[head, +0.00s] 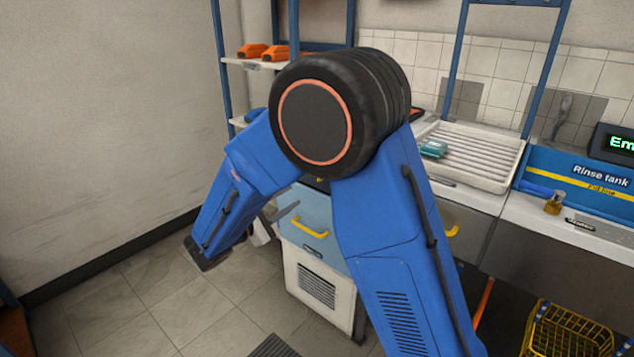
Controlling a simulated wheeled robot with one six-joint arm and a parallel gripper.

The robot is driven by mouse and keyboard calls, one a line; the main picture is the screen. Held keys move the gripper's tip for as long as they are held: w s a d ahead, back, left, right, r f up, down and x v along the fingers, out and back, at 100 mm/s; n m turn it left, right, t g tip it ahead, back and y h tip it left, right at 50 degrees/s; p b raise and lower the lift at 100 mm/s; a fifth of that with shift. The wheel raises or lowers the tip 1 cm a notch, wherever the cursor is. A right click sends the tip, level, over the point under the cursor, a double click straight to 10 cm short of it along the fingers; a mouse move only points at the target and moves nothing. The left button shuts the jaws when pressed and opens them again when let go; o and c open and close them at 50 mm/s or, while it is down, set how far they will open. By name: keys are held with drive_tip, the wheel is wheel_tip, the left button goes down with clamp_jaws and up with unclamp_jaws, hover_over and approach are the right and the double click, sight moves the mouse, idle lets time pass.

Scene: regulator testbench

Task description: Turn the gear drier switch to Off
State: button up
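I cannot make out the gear drier switch, and no switch with a readable Off mark shows. A cabinet with a pale blue front (312,215) and a white vented lower panel (322,283) stands behind my arm; I cannot tell whether it is the gear drier. My blue arm covers much of the middle of the head view and hides part of this cabinet. My forearm slants down to the left. Grey and white pieces beside it (284,213) may be part of my gripper, but its fingertips are not clear, nor whether they are open or shut.
A ribbed white draining tray (470,152) holds a teal item (433,149). The blue rinse tank (585,178) is at right, with a small amber jar (554,204) in front. A yellow basket (566,335) stands on the floor. Orange items (262,51) lie on a shelf. The left floor is clear.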

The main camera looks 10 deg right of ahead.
drive_tip(key=x, duration=1.3)
drive_tip(key=shift+d, duration=0.15)
clamp_jaws()
